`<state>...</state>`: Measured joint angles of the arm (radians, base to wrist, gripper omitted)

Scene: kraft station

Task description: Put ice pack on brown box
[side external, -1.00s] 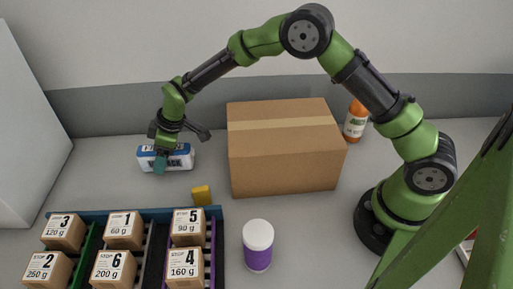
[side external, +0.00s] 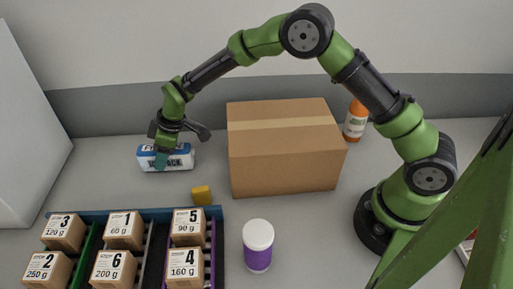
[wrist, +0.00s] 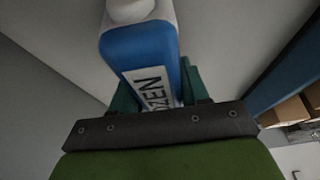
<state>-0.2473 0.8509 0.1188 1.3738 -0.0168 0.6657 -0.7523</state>
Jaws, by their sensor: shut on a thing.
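The ice pack (side external: 180,160) is a blue and white block with dark lettering, lying on the table to the left of the brown box. My gripper (side external: 161,160) is over it with its teal fingers closed on its sides. In the wrist view the ice pack (wrist: 152,55) stands between the fingers, with part of its lettering visible. I cannot tell whether it is clear of the table. The brown box (side external: 283,160) is closed, with a tape strip along its top, and its top is bare.
A purple bottle with a white lid (side external: 258,246) stands in front. A tray (side external: 150,213) with several numbered small boxes is at front left. An orange bottle (side external: 355,121) stands behind right.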

